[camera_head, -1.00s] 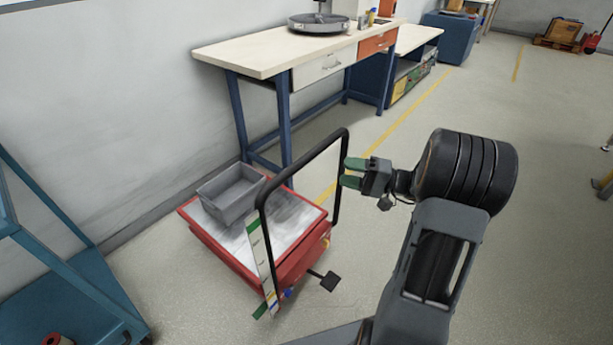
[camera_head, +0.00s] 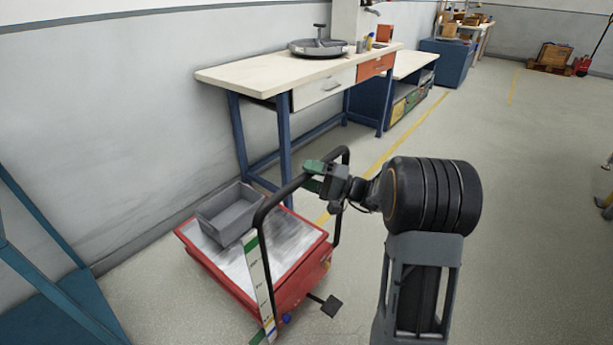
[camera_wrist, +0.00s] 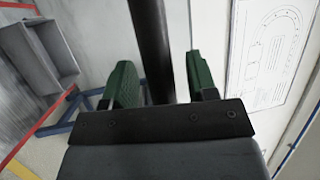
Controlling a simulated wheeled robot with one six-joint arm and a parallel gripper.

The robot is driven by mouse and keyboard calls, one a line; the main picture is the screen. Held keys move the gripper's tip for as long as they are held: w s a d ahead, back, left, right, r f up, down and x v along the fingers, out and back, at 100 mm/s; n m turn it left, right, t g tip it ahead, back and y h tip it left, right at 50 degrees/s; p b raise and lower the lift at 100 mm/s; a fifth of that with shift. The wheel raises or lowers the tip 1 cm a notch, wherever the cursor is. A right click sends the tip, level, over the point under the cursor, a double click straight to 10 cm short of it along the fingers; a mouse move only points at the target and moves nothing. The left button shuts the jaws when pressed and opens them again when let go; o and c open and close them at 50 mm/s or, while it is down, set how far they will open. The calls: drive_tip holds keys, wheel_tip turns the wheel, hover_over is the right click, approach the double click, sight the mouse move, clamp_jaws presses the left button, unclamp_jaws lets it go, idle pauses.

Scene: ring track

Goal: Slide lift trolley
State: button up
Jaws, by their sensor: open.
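The lift trolley (camera_head: 292,284) is red with a pale platform, a black hoop handle (camera_head: 268,206) and a black foot pedal (camera_head: 331,305). It stands on the floor left of my arm. My gripper (camera_head: 313,176) is at the upper part of the handle, with its green fingers open. In the wrist view the black handle bar (camera_wrist: 152,50) runs between the two green fingers (camera_wrist: 163,82), with space visible at its sides. A grey bin (camera_head: 229,212) sits on the platform and also shows in the wrist view (camera_wrist: 35,60).
A workbench (camera_head: 262,78) with blue legs stands behind the trolley along the wall. A blue frame (camera_head: 50,275) stands at the left. A striped height scale (camera_head: 260,285) stands at the trolley's near side.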

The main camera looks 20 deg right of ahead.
drive_tip(key=shift+w+a+r, duration=0.1)
drive_tip(key=shift+w+a, duration=0.05)
drive_tip(key=shift+a, duration=0.2)
clamp_jaws()
idle(0.4)
